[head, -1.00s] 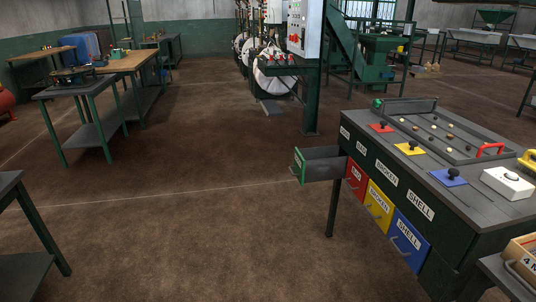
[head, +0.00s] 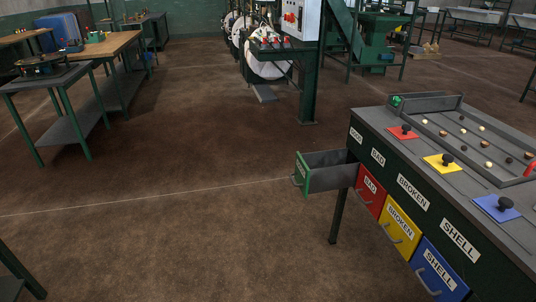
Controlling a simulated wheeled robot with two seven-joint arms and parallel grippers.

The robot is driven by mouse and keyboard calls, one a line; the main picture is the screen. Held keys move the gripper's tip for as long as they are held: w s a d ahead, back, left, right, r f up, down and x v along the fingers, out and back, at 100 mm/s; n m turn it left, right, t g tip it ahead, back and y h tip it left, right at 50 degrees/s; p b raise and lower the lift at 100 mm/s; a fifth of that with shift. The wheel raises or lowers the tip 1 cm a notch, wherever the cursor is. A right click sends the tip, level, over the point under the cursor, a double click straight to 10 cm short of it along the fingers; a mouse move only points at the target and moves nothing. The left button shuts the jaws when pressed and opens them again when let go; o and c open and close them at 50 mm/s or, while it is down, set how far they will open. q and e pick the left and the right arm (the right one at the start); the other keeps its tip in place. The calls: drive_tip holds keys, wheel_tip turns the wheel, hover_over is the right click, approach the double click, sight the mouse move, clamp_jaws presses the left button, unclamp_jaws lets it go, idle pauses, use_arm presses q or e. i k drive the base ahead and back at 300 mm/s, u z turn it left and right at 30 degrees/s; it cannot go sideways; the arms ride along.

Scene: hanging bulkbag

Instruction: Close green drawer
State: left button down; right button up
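The green drawer (head: 304,176) sticks out from the left end of the dark sorting bench (head: 470,235). It is pulled open, and its grey inside shows empty. Its green front faces left and carries a handle (head: 297,181). Beside it, the red drawer (head: 369,190), the yellow drawer (head: 400,227) and the blue drawer (head: 438,268) sit shut in a row. Neither of my grippers shows in the head view.
Red, yellow and blue plates with black knobs lie on the bench top, beside a tray (head: 482,135) holding several small round pieces. Open brown floor (head: 200,235) lies left of the drawer. A workbench (head: 70,85) stands at the far left. A green post (head: 309,70) stands behind.

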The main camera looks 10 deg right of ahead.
sight(326, 170)
drive_tip(key=z, duration=0.3)
drive_tip(key=i, duration=0.85)
drive_tip(key=z, duration=0.7)
